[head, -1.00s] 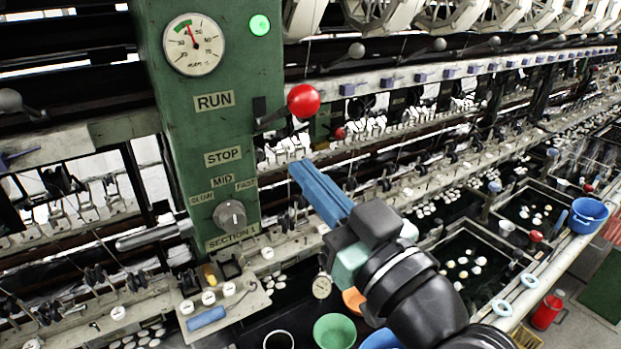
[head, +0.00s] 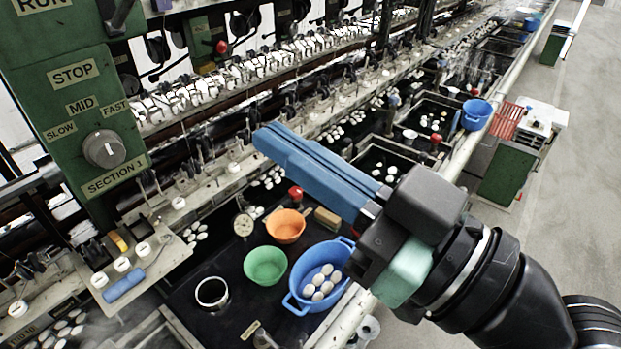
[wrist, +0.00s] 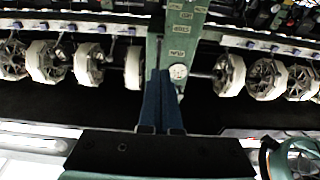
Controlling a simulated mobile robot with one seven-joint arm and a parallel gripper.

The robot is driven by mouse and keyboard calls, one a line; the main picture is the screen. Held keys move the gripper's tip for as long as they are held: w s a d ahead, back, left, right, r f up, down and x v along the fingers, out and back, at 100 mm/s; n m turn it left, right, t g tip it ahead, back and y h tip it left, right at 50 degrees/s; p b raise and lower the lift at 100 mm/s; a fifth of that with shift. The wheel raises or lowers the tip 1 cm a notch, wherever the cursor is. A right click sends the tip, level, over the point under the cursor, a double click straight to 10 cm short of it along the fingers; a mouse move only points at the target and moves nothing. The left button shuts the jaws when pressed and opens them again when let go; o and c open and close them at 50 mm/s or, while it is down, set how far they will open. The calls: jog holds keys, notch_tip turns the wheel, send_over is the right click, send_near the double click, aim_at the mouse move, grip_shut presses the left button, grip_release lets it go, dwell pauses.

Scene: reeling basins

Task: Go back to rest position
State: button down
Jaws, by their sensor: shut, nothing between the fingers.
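My gripper (head: 262,140) has long blue fingers that lie together, shut with nothing between them. In the head view it hangs in the air in front of the reeling machine, its tips pointing up and left. It appears clear of the basins and of the green control column (head: 70,110).
Below the arm, a green bowl (head: 265,266), an orange bowl (head: 285,226) and a blue basket (head: 305,272) with several cocoons stand at the basin. Open floor (head: 570,190) lies at the right.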

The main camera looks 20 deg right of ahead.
jog(key=shift+v, duration=1)
jog(key=w+a+r+m+t+h, duration=0.2)
jog(key=w+r+m+t+h, duration=0.25)
jog(key=w+r, duration=0.25)
jog(key=s+a+r+m+t+h, duration=0.1)
jog(key=s+a+r+t+h, duration=0.1)
jog(key=r, duration=0.3)
jog(key=s+a+r+m+t+h, duration=0.1)
jog(key=s+a+r+t+h, duration=0.1)
jog(key=r+t+h, duration=0.2)
notch_tip(320, 180, up, 2)
jog(key=shift+a+r+h, duration=0.1)
jog(key=shift+a+h, duration=0.2)
jog(key=shift+h, duration=0.15)
jog(key=shift+m, duration=0.25)
